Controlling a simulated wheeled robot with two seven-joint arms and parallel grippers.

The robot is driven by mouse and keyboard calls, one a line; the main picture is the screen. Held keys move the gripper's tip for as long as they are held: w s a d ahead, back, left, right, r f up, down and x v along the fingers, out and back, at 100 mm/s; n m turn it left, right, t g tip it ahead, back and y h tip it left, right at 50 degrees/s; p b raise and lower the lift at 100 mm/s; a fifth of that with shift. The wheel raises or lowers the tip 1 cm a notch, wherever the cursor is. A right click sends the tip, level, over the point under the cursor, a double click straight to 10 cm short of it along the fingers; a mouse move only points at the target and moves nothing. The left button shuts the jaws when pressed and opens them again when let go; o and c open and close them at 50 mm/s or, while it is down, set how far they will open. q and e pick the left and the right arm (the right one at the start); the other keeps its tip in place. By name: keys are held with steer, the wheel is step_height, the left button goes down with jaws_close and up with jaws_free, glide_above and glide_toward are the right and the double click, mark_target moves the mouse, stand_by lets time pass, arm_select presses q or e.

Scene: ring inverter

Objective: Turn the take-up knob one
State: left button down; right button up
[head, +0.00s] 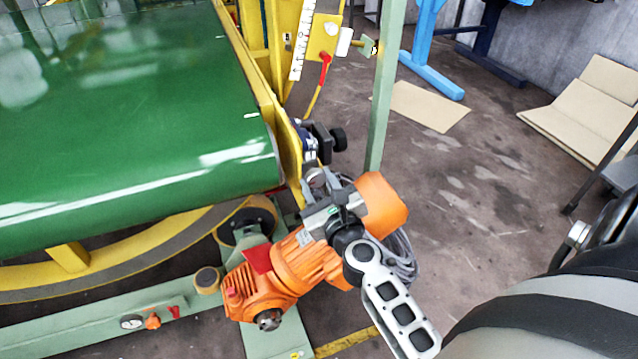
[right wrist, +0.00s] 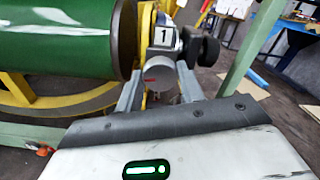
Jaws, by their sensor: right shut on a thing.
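The take-up knob one (right wrist: 160,74) is a round grey knob just below a white tag marked 1 (right wrist: 163,37) in the right wrist view. In the head view the knob (head: 316,177) shows small at the roller's right end. My right gripper (right wrist: 160,88) has one finger on each side of the knob and is shut on it. In the head view my right gripper (head: 320,186) reaches up to it from below, and its fingers partly hide the knob. My left gripper is not in view.
A green belt roller (head: 130,120) fills the left. A black clamp knob (head: 338,139) sticks out just above my right gripper. An orange motor (head: 270,285) lies under my right arm. A pale green post (head: 383,100) stands close on the right. Flat cardboard (head: 430,106) lies on open floor.

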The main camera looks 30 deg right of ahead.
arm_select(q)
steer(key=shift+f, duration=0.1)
arm_select(e)
steer(key=shift+f, duration=0.1)
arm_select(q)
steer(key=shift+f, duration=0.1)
arm_select(e)
steer(key=o, duration=1)
arm_select(q)
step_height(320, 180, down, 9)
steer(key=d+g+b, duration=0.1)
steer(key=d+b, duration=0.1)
steer(key=b, duration=0.4)
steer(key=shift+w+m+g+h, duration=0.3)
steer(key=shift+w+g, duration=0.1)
arm_select(e)
steer(key=v, duration=1.6)
steer(key=shift+d, duration=0.1)
